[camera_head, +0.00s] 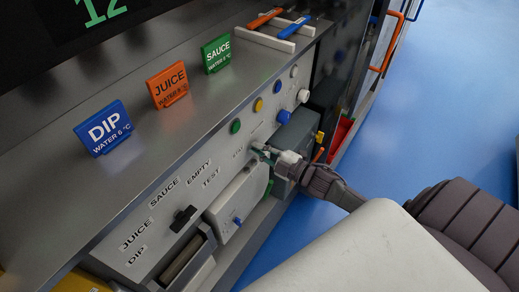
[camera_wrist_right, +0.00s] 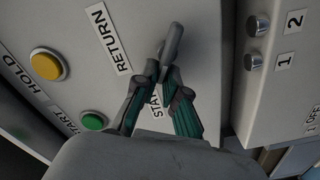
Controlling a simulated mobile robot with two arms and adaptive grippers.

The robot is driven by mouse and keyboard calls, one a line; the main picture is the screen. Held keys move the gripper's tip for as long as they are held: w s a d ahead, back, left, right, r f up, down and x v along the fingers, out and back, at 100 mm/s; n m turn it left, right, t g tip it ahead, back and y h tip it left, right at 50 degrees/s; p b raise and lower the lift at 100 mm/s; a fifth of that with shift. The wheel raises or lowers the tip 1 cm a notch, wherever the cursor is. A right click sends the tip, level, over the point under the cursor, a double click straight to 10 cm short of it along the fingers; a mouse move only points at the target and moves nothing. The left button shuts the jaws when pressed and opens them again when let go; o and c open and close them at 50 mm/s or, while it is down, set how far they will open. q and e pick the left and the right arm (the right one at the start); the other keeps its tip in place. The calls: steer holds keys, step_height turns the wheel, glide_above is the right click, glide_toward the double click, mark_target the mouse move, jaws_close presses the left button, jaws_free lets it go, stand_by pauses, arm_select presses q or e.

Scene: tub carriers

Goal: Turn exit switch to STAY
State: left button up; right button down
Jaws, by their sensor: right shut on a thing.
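The exit switch (camera_wrist_right: 173,42) is a small grey lever on the pale panel in the right wrist view. It lies between the RETURN label (camera_wrist_right: 109,36) and the STAY label (camera_wrist_right: 156,104), which the fingers partly cover. My right gripper (camera_wrist_right: 161,72) has its teal-padded fingers shut on the lever, whose rounded end sticks out past the fingertips. In the head view my right gripper (camera_head: 277,155) reaches the machine's front panel from the right, and the switch there is too small to make out. My left gripper is not in view.
A yellow button (camera_wrist_right: 46,64) and a green button (camera_wrist_right: 94,121) sit left of the switch in the wrist view. A raised box with two knobs (camera_wrist_right: 257,25) stands to the right. In the head view a white-grey dispenser (camera_head: 240,200) protrudes beside my gripper.

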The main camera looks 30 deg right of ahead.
steer(key=shift+f, duration=0.1)
stand_by(0.3)
steer(key=shift+n, duration=0.3)
steer(key=c, duration=1.2)
jaws_free()
steer(key=shift+c, duration=0.2)
steer(key=v, duration=1.2)
